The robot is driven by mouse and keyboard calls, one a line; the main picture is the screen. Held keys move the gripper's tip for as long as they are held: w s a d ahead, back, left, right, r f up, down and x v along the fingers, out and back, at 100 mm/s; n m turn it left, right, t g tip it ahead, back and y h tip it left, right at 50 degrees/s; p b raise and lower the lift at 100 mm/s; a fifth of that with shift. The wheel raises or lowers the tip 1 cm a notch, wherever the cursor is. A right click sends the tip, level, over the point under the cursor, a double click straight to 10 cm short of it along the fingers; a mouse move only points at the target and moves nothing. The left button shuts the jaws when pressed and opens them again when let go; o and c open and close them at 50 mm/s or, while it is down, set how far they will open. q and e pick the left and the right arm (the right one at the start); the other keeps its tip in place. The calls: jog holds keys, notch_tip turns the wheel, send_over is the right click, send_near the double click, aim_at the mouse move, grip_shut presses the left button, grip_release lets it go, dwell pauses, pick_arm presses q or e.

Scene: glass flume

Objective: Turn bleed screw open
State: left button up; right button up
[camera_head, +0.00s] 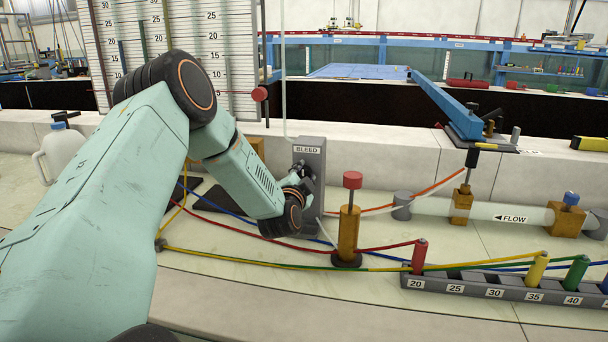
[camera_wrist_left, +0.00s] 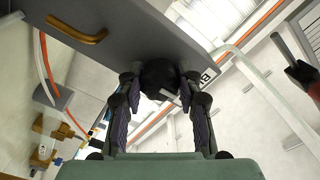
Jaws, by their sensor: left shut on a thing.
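The grey bleed block (camera_head: 311,143), labelled BLEED, stands upright at the foot of the white wall in the head view. My left gripper (camera_head: 304,178) reaches its front face from the left. In the wrist view, the bleed screw is a round black knob (camera_wrist_left: 158,73) with a pale mark on it, against the grey block (camera_wrist_left: 110,30). My left gripper (camera_wrist_left: 160,84) has its dark fingers on both sides of the knob, shut on it. In the head view the gripper mostly hides the screw. My right gripper is not in view.
A brass valve with a red knob (camera_head: 352,180) stands just right of the block. Coloured tubes run along the bench to a numbered grey rack (camera_head: 472,289). A clear FLOW pipe (camera_head: 488,213) lies at the right. A white jug (camera_head: 63,150) stands far left.

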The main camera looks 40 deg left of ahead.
pick_arm(q)
jog(key=n, duration=0.3)
jog(key=shift+r+p, duration=0.1)
jog(key=shift+p, duration=0.25)
jog(key=n, duration=0.2)
jog(key=shift+n, duration=0.4)
jog(key=n, duration=0.2)
jog(key=shift+n, duration=0.4)
jog(key=n, duration=0.3)
jog(key=shift+n+b, duration=0.3)
jog(key=shift+b, duration=0.05)
jog(key=n+b, duration=0.2)
jog(key=n, duration=0.3)
jog(key=n+b, duration=0.3)
jog(key=n, duration=0.3)
jog(key=shift+a, duration=0.1)
